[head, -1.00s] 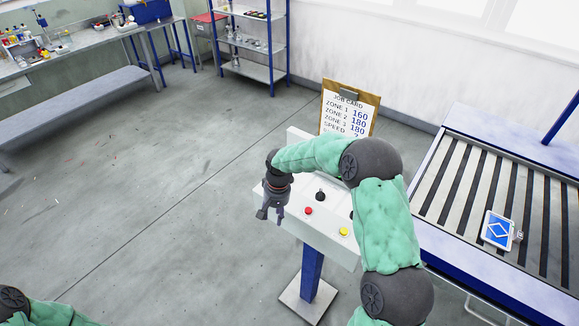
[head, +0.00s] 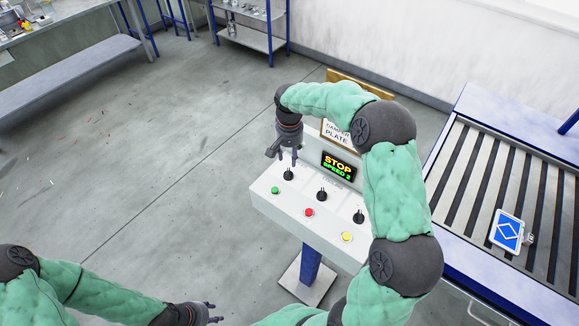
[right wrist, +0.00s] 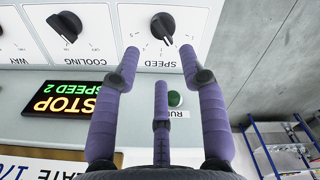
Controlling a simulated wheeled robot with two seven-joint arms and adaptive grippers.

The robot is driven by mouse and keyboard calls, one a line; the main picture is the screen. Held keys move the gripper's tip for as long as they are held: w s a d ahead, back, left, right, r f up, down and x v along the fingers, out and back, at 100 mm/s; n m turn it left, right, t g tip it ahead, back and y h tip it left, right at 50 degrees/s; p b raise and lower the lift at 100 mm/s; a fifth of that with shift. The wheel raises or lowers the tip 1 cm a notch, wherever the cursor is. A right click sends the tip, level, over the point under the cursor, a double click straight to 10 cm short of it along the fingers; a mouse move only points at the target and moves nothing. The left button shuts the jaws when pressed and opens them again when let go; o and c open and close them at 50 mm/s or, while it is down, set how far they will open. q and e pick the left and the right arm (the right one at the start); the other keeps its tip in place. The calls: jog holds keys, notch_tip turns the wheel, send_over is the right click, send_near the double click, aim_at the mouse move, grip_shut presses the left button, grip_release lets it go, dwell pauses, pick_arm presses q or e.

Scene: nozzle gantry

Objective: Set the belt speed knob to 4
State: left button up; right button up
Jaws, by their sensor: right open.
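The belt speed knob (head: 289,174) is a black pointer knob at the left end of the slanted white panel. In the right wrist view the knob (right wrist: 163,26) sits above the word SPEED, inside a ring of small marks. Its exact setting is hard to read there. The display (head: 339,166) reads STOP and SPEED 2. My right gripper (head: 282,156) is open and empty. Its fingers point at the panel close to the speed knob, with no visible grip on it. My left gripper (head: 214,312) is low in the picture, away from the panel; its jaw opening is unclear.
The panel also has a middle knob (head: 321,195), a right knob (head: 358,217), and green (head: 275,190), red (head: 309,212) and yellow (head: 347,237) buttons. The green button is near the speed knob. A roller conveyor (head: 456,178) stands at right.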

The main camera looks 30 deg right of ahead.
aim_at(288, 174)
notch_tip(288, 174, down, 8)
jog(key=shift+r, duration=0.1)
dwell(0.4)
grip_shut()
